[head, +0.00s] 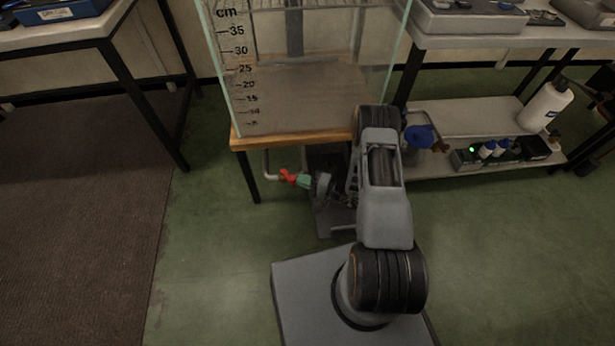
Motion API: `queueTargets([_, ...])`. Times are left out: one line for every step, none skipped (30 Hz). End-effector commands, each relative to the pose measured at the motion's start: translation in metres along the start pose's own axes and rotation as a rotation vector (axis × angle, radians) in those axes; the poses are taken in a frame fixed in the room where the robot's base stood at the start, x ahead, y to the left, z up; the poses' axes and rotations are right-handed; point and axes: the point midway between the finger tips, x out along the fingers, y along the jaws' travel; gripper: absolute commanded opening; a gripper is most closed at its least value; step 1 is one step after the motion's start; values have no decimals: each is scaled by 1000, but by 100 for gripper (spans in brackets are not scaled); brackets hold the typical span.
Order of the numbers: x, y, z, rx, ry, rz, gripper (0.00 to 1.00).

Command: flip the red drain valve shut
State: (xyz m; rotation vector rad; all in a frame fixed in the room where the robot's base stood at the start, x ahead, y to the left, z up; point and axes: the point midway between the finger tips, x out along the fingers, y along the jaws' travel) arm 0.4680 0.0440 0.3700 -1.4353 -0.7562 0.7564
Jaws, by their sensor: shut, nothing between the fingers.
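The red drain valve handle (289,176) shows below the front left of the wooden tank stand, at the end of a pale bent pipe (268,170). It is small, and its exact angle is hard to read. My gripper (305,182) is just right of the handle, at its height in the picture, with a teal-green tip pointing left. It is shut and empty. I cannot tell whether it touches the handle. My arm hides part of the space under the stand.
A clear tank (300,95) with a centimetre scale stands on the wooden-topped stand (290,141). A black stand leg (249,178) is left of the valve. A blue handle (420,135) and a shelf (470,117) are at right. Green floor (215,250) lies open at front left.

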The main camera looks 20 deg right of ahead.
Motion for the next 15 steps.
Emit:
queueTargets([2,0,5,1,-3,0,0])
queueTargets([3,0,7,1,-4,1,0])
queueTargets([4,0,10,2,-4,1,0])
queueTargets([6,0,12,2,-4,1,0])
queueTargets([6,0,14,1,-4,0,0])
queueTargets([8,0,16,1,-4,0,0])
queueTargets([9,0,18,1,-4,0,0])
queueTargets([10,0,20,1,-4,0,0])
queueTargets([11,0,22,1,-3,0,0])
queueTargets([12,0,23,0,-3,0,0])
queueTargets([13,0,24,1,-3,-1,0])
queueTargets([14,0,26,1,-3,-1,0])
queueTargets([15,0,28,1,-3,-1,0])
queueTargets([16,0,29,1,-3,0,0])
queueTargets([17,0,30,0,-3,0,0])
